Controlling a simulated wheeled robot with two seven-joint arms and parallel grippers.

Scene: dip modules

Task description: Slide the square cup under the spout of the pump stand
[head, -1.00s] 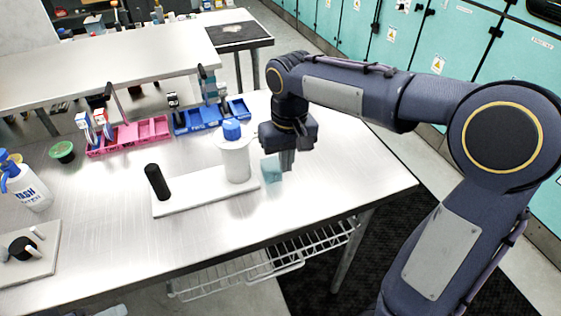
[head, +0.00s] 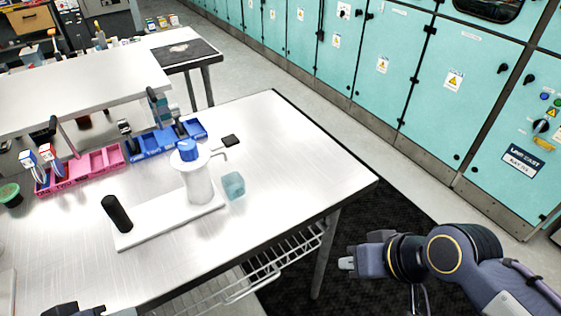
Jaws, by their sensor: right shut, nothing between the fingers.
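The square cup (head: 233,185), a small translucent teal block shape, stands on the table just right of the pump stand's white cylinder. The pump stand (head: 198,182) has a white base plate, a white cylinder with a blue cap, and a black upright post (head: 117,213) at its left end. A thin spout (head: 222,147) reaches right from the top of the cylinder. I cannot tell whether the cup is directly below its tip. My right gripper (head: 345,263) is shut and empty, beyond the table's right edge and apart from the cup. My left gripper (head: 82,310) barely shows at the bottom edge.
Pink (head: 85,170) and blue (head: 165,143) bins stand behind the pump stand. A small black object (head: 231,141) lies behind the spout. The table (head: 300,170) is clear right of the cup. Teal cabinets (head: 390,60) line the far side.

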